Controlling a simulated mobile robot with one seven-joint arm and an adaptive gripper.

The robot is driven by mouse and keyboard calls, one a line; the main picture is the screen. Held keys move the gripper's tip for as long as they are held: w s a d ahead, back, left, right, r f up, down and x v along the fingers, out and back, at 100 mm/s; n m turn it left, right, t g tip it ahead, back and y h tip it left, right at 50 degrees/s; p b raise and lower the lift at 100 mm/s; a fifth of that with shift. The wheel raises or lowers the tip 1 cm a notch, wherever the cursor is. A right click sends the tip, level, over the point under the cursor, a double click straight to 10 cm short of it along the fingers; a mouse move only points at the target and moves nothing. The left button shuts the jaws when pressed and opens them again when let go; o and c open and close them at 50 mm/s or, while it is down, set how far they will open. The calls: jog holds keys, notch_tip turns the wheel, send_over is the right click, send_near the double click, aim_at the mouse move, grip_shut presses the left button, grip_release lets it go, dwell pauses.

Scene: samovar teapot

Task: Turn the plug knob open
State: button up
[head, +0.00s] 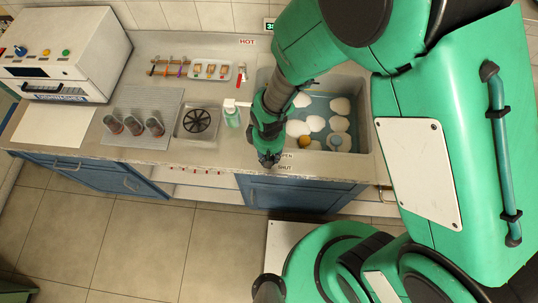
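My gripper (268,160) points down at the front edge of the counter, just left of the sink's front corner. Its fingers are small and dark, and I cannot tell whether they are open or shut. An OPEN label (287,155), partly covered by my gripper, and a SHUT label (284,167) sit right beside the fingertips on the counter front. I cannot make out the plug knob itself; my gripper covers the area by the labels. The sink (366,110) holds bluish water with several white dishes (316,123) in it.
A soap bottle (232,116) stands close left of my gripper. Left of it are a round black grate (197,121), several cups on a ribbed drainboard (165,98) and a white machine (65,55). A red lever (241,73) is behind. Floor in front is clear at left.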

jog(key=o, duration=1.2)
jog(key=shift+c, duration=0.2)
notch_tip(320, 180, up, 12)
dwell(0.6)
